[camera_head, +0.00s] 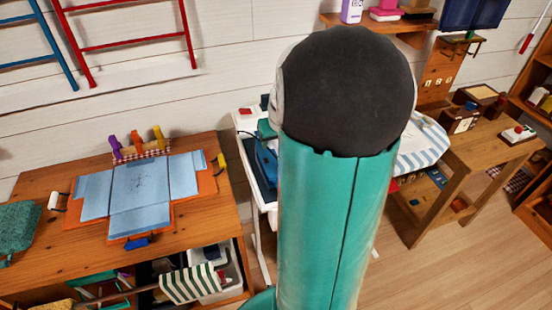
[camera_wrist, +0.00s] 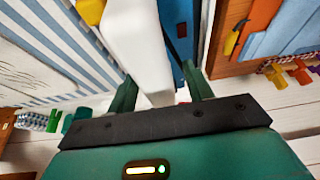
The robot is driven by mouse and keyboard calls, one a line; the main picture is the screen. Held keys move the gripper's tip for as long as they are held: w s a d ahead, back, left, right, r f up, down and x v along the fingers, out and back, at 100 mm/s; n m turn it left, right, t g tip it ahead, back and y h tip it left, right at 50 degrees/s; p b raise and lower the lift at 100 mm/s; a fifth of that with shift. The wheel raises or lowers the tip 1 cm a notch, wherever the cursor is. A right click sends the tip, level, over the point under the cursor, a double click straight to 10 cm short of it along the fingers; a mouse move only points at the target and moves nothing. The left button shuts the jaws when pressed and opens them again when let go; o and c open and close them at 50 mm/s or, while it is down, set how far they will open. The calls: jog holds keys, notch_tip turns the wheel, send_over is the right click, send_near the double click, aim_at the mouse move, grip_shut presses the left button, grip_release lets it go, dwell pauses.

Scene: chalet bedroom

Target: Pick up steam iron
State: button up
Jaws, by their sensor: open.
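In the wrist view my gripper (camera_wrist: 159,74) is open, with its two dark green fingers spread. A smooth white form (camera_wrist: 138,45) lies between the fingers in this view; I cannot tell whether it is part of the steam iron or whether the fingers touch it. A blue thing (camera_wrist: 174,25) shows just right of it. In the head view a blue and teal object (camera_head: 263,160), possibly the iron or its rest, is on the white end of the ironing board, left of my arm. My arm hides much of the board and the gripper there.
A blue-and-white striped ironing board (camera_head: 423,142) extends behind my arm. A wooden table (camera_head: 70,255) with blue folded cloth (camera_head: 140,190) stands left. A wooden bench (camera_head: 480,140) with small items is at right. A wall shelf (camera_head: 375,27) is above. Wooden floor (camera_head: 420,275) at lower right is clear.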

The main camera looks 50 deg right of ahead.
grip_shut()
jog(key=shift+r, duration=0.1)
dwell(1.2)
